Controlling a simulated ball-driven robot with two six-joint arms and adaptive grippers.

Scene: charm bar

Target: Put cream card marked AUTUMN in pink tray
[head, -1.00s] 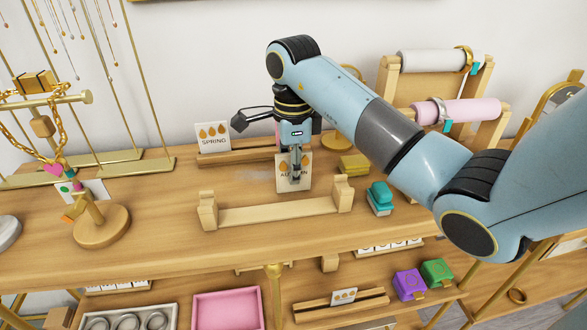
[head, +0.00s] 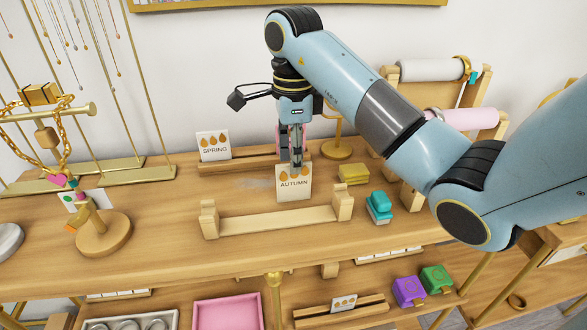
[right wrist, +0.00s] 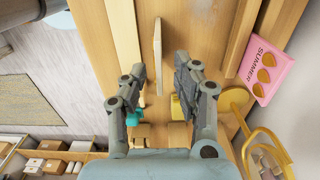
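The cream card marked AUTUMN (head: 294,188) is upright on the worktop side behind a low wooden rack; what supports it is hidden. My right gripper (head: 296,165) points down at the card's top edge. In the right wrist view my right gripper (right wrist: 160,72) is open, with the card (right wrist: 158,45) seen edge-on between its fingers and gaps on both sides. The pink tray (head: 228,298) is on the lower shelf, its near part cut off by the picture's bottom edge. My left gripper is not in view.
A SPRING card (head: 214,151) stands in the rear holder. A pink SUMMER card (right wrist: 265,68) is close to the right finger's side. The wooden rack (head: 280,217) with end posts lies in front.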

